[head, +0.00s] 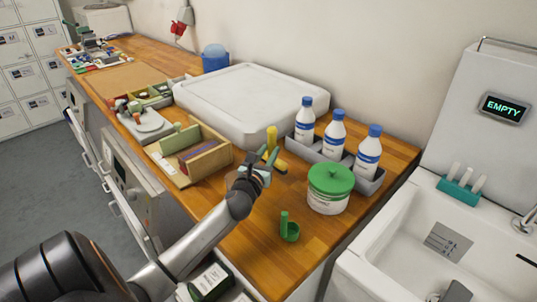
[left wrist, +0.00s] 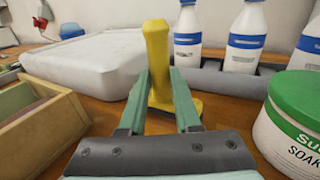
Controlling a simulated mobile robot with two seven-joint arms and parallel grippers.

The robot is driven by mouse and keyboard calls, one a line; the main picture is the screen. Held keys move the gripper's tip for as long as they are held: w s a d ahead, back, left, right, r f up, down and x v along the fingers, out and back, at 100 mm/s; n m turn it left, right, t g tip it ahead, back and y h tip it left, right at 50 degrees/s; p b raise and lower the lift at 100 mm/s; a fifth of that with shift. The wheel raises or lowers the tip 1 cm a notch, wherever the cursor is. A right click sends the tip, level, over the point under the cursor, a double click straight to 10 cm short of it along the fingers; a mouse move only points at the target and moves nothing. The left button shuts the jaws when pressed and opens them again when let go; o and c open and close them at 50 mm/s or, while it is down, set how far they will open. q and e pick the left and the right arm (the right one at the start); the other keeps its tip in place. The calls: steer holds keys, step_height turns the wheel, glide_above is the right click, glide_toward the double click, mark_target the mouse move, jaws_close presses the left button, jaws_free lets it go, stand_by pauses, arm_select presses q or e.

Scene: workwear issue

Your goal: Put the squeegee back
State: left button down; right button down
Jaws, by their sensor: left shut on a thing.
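The squeegee (head: 272,138) is yellow, with an upright handle and a wider foot. It is near the middle of the worktop, in front of the white lidded box and left of the bottles. My left gripper (head: 267,160) is shut on it. In the left wrist view the squeegee (left wrist: 157,55) stands upright between the two green fingers, its foot (left wrist: 185,102) showing low behind them. I cannot tell whether the foot touches the wood. My right gripper is not in view.
Several white bottles with blue caps (head: 334,137) stand in a grey tray (head: 303,151) on the right. A green-lidded tub (head: 328,188) and a green scoop (head: 289,231) are nearer. A wooden box (head: 212,160) is left, the sink (head: 400,235) far right. Bare wood lies in front.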

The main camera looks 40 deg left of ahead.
arm_select(q)
steer(key=shift+f+b, duration=0.4)
steer(key=shift+f, duration=0.1)
steer(key=c, duration=0.6)
jaws_free()
steer(key=shift+s+f, duration=0.1)
steer(key=shift+f, duration=0.15)
steer(key=shift+r, duration=0.3)
steer(key=shift+r+p, duration=0.55)
steer(key=shift+p, duration=0.1)
steer(key=b+v, duration=0.1)
steer(key=v, duration=0.9)
steer(key=shift+s+d+f, duration=0.1)
steer(key=shift+s+f, duration=0.05)
steer(key=shift+v, duration=0.75)
